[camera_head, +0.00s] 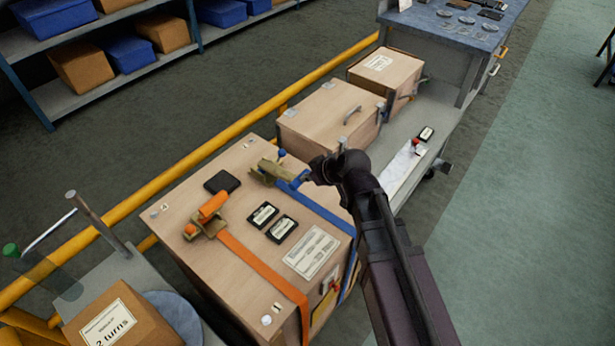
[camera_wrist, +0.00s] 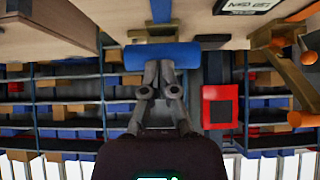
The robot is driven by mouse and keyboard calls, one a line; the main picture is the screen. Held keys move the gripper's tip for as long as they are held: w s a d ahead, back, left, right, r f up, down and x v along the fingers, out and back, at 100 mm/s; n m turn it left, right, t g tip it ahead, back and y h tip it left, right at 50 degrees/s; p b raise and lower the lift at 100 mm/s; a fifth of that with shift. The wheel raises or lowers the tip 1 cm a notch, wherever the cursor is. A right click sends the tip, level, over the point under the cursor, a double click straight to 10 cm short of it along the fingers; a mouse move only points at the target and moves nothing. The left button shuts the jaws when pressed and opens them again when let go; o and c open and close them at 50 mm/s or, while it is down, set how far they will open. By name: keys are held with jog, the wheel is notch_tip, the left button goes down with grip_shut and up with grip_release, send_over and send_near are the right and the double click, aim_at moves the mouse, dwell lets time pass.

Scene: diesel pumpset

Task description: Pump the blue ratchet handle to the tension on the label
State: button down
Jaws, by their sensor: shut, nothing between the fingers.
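The blue ratchet handle (camera_head: 299,180) sticks out from the tan ratchet body (camera_head: 268,172) on top of a wooden crate (camera_head: 180,217). A blue strap (camera_head: 322,212) runs from there over the crate's right edge. In the wrist view the handle is a blue bar (camera_wrist: 185,54) across the fingertips. My gripper (camera_head: 312,181) is shut and empty at the handle's outer end. Its fingertips (camera_wrist: 158,66) are right at the bar; I cannot tell whether they touch it. Two black displays (camera_head: 263,215) (camera_head: 282,229) and a white label (camera_head: 313,251) lie on the crate; their text is unreadable.
An orange ratchet (camera_head: 208,217) with an orange strap (camera_head: 262,269) sits left on the same crate. A black pad (camera_head: 222,182) lies behind it. More crates (camera_head: 331,120) stand beyond, along a yellow rail (camera_head: 180,168). Green floor at right is clear.

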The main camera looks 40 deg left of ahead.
jog(key=shift+s+d+f+b, duration=0.1)
jog(key=shift+f+b, duration=0.4)
jog(key=shift+f, duration=0.1)
jog(key=shift+s+d+f+b, duration=0.1)
jog(key=shift+f+b, duration=0.4)
jog(key=shift+f, duration=0.1)
jog(key=shift+w, duration=0.1)
jog(key=shift+r, duration=0.15)
jog(key=p+v, duration=0.9)
jog(key=v, duration=0.4)
jog(key=shift+p, duration=0.3)
dwell(1.1)
